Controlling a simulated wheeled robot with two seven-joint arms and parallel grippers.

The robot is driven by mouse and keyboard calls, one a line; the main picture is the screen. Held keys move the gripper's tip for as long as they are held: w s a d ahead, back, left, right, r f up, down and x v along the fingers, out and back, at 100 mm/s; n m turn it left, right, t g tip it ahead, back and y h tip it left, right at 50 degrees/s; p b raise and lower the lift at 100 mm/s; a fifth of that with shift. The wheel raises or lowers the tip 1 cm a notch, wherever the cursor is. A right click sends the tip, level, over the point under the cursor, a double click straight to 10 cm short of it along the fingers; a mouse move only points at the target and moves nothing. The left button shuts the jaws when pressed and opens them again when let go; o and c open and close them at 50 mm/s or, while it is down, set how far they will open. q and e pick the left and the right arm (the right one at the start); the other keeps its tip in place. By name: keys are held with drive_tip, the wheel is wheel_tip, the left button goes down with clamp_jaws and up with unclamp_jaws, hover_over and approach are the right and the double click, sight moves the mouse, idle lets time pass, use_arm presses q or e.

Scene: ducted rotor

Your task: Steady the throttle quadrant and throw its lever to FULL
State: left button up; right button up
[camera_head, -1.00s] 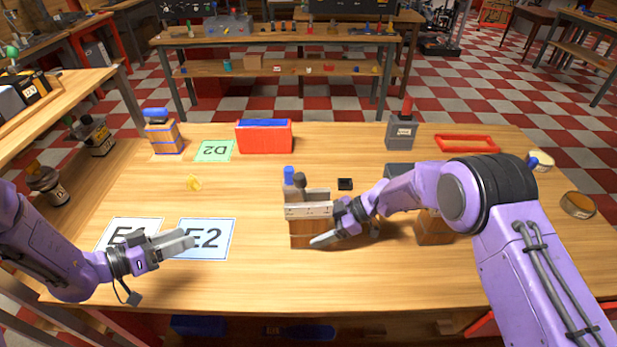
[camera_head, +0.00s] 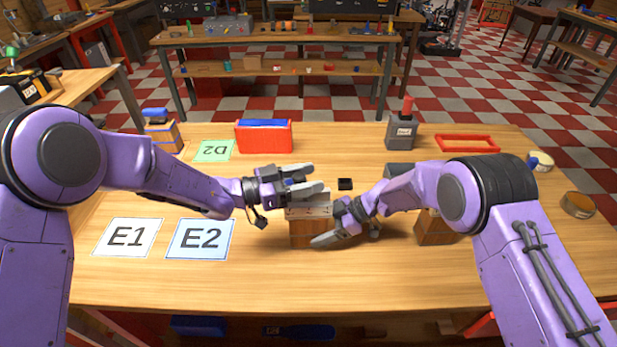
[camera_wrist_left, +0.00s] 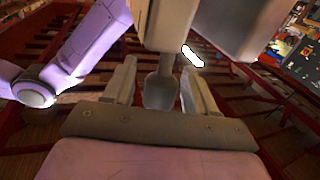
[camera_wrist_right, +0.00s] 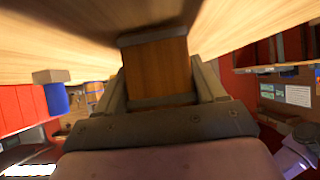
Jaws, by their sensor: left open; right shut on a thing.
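The throttle quadrant (camera_head: 312,232) is a wooden block with a pale top plate, near the middle of the table. My right gripper (camera_head: 328,226) is shut on its wooden body, which also shows between the fingers in the right wrist view (camera_wrist_right: 157,68). My left gripper (camera_head: 315,180) is open above the quadrant's top. In the left wrist view a grey rounded lever knob (camera_wrist_left: 160,91) sits between the open fingers, with a gap on either side. In the head view the left fingers mostly hide the lever, so its exact position cannot be told.
A red bin (camera_head: 264,138) and a grey box with a red handle (camera_head: 401,130) stand behind. A small black block (camera_head: 345,184) lies right of the left gripper. A wooden block (camera_head: 433,230) stands beside my right arm. Cards E1 (camera_head: 127,237) and E2 (camera_head: 201,239) lie left; the front is clear.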

use_arm(q)
drive_tip(key=shift+w+d, duration=0.1)
drive_tip(key=shift+d, duration=0.25)
drive_tip(key=shift+c, duration=0.3)
clamp_jaws()
drive_tip(key=d+y, duration=0.2)
drive_tip(key=d+m+g+y, duration=0.1)
drive_tip(key=y, duration=0.1)
drive_tip(key=shift+w+d+f, duration=0.1)
drive_tip(key=shift+f, duration=0.2)
drive_tip(key=shift+o, duration=0.3)
unclamp_jaws()
